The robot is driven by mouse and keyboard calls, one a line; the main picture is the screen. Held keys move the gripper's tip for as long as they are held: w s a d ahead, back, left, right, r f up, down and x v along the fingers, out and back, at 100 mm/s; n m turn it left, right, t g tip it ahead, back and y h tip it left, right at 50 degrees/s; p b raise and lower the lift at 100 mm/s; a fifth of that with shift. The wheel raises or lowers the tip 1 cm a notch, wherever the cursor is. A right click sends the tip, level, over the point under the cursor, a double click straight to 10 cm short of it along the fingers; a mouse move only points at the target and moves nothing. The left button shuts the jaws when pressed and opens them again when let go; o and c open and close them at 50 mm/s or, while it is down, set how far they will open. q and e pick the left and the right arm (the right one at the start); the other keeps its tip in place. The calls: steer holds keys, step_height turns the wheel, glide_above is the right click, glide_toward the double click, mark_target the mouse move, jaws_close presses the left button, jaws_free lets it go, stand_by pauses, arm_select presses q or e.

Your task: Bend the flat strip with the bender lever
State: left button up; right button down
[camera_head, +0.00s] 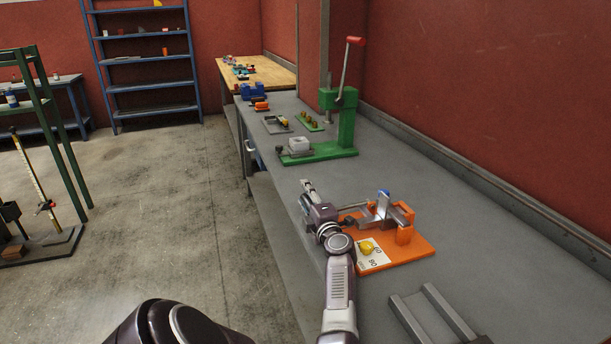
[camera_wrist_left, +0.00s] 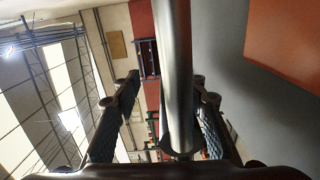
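The bender (camera_head: 417,248) is an orange base plate with an upright orange block, grey metal parts and a blue-topped piece. A white scale plate (camera_head: 375,262) with a yellow knob sits at its near left corner. My left gripper (camera_head: 308,187) is at the bender's left side, above the bench. In the left wrist view a thick grey metal bar (camera_wrist_left: 176,60) runs between the fingers (camera_wrist_left: 165,80), close to the right one, with a gap to the left one. It looks like the lever, but I cannot be sure. I cannot clearly pick out the flat strip. My right gripper is not in view.
A green press (camera_head: 345,125) with a red-tipped handle stands farther along the grey bench (camera_head: 480,215). A grey metal channel piece (camera_head: 430,315) lies at the near right. Small trays and parts sit at the back. The bench right of the bender is clear.

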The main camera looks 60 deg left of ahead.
arm_select(q)
steer(key=shift+r, duration=0.25)
step_height(320, 180, up, 10)
steer(key=shift+f, duration=0.2)
stand_by(0.4)
